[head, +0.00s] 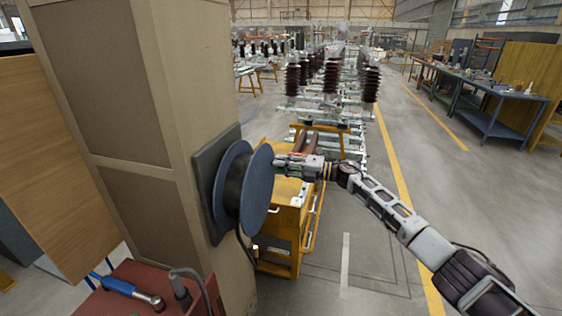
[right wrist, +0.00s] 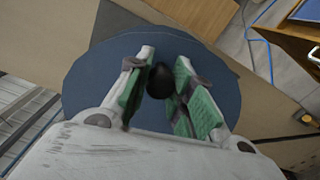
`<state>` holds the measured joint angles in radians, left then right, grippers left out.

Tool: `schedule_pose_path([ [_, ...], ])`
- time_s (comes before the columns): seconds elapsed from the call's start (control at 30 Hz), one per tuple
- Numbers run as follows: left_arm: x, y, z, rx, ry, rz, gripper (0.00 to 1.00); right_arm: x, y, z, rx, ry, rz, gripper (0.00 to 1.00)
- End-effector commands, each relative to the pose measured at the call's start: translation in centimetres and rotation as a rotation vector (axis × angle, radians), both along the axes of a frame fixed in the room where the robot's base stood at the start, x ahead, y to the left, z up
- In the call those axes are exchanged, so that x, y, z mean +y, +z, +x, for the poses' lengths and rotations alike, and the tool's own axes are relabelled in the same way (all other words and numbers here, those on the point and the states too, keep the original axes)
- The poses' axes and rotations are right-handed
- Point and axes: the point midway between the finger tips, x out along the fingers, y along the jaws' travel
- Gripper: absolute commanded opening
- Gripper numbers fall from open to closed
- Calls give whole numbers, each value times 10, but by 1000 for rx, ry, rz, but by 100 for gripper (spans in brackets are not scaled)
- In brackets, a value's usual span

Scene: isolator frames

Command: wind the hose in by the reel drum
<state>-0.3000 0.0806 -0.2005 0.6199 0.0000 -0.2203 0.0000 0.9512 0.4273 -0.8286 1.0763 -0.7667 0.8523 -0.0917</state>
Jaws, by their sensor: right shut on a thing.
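The reel drum (head: 259,190) has a blue round flange and a dark core, and is mounted on a dark plate on the side of a beige column. Dark hose (head: 242,246) hangs from the underside of the drum; its lower end is hidden. My right gripper (head: 279,163) is at the outer face of the drum. In the right wrist view its green-padded fingers (right wrist: 163,76) are closed around a black knob (right wrist: 161,82) in front of the blue disc (right wrist: 228,92). My left gripper is not in view.
The beige column (head: 180,130) stands close on the left. A yellow cabinet (head: 283,235) stands just behind the drum. A red surface (head: 125,300) with a blue-handled tool (head: 120,286) is at lower left. Open floor lies to the right, before the blue workbenches (head: 490,120).

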Motion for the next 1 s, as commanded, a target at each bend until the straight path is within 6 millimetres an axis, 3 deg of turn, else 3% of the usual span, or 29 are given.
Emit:
schedule_pose_path([
  [0.4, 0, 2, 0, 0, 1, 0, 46, -2, -33, 6, 285, 2, 91, 0],
  [1.0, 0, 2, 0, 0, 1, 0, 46, -1, -42, 5, 355, 4, 111, 0],
])
